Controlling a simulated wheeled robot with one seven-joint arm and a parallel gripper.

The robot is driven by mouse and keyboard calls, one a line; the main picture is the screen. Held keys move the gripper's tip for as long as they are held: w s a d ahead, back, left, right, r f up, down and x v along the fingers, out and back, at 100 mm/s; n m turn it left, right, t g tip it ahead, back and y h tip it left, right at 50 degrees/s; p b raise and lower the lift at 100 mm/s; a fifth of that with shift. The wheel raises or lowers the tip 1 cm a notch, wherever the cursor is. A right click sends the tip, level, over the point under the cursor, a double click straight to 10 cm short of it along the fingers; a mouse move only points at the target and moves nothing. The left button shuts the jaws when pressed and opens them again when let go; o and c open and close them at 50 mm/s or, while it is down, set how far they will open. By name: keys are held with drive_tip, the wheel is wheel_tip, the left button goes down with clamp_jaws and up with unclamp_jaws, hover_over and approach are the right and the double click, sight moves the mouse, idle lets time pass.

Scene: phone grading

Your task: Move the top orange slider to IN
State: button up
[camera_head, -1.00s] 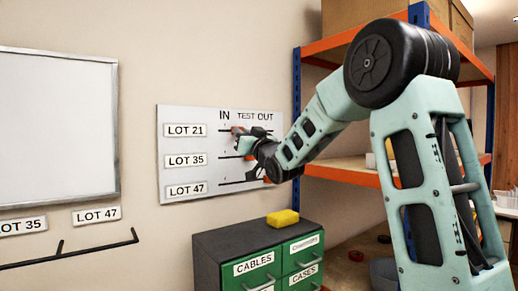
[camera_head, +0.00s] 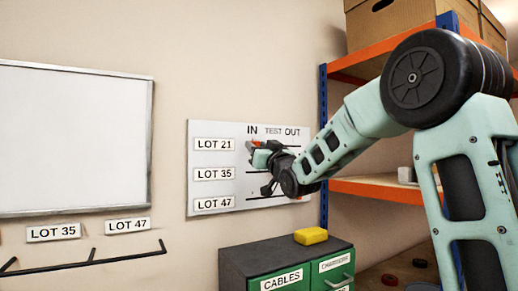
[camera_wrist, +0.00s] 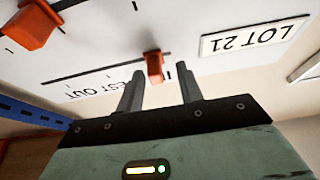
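The top orange slider (camera_wrist: 154,67) is on the LOT 21 track. In the wrist view, which shows the board upside down, it sits at the track end nearest the LOT 21 label (camera_wrist: 254,36). In the head view the slider (camera_head: 251,144) shows under the word IN, partly covered by my gripper (camera_head: 262,155). The white board (camera_head: 200,160) has three rows. In the wrist view my gripper (camera_wrist: 160,76) is open, its fingers either side of the slider. The slider is closer to the left finger, with a gap to the right one. Contact cannot be told.
A second orange slider (camera_wrist: 35,24) is on the neighbouring track, toward OUT. A yellow block (camera_head: 311,236) lies on the cabinet (camera_head: 240,262) below the board. Orange-edged shelves (camera_head: 375,188) stand right of the board. A whiteboard (camera_head: 75,140) hangs at left.

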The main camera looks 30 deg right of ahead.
drive_tip(key=b+v, duration=0.6)
drive_tip(key=v, duration=1.1)
drive_tip(key=shift+s+b, duration=0.25)
drive_tip(key=shift+b, duration=0.15)
drive_tip(key=a+f+n+g+y, duration=0.2)
drive_tip(key=a+f+g+y, duration=0.2)
drive_tip(key=a+f+g, duration=1.1)
drive_tip(key=s+a+f+n, duration=0.1)
drive_tip(key=s+a+f, duration=0.25)
drive_tip(key=f, duration=0.35)
drive_tip(key=s+a+f+n, duration=0.1)
drive_tip(key=s+a+f, duration=0.2)
drive_tip(key=a+f, duration=0.3)
drive_tip(key=s+a+f+n+g+h, duration=0.1)
drive_tip(key=s+f+n+g, duration=0.1)
drive_tip(key=s, duration=0.7)
drive_tip(key=s+a+f+n+g+h, duration=0.1)
drive_tip(key=s+f+g, duration=0.4)
drive_tip(key=s, duration=0.5)
wheel_tip(320, 180, down, 2)
drive_tip(key=shift+a+f+n+g, duration=0.2)
drive_tip(key=shift+a+n+g, duration=0.1)
drive_tip(key=shift+a+n, duration=0.3)
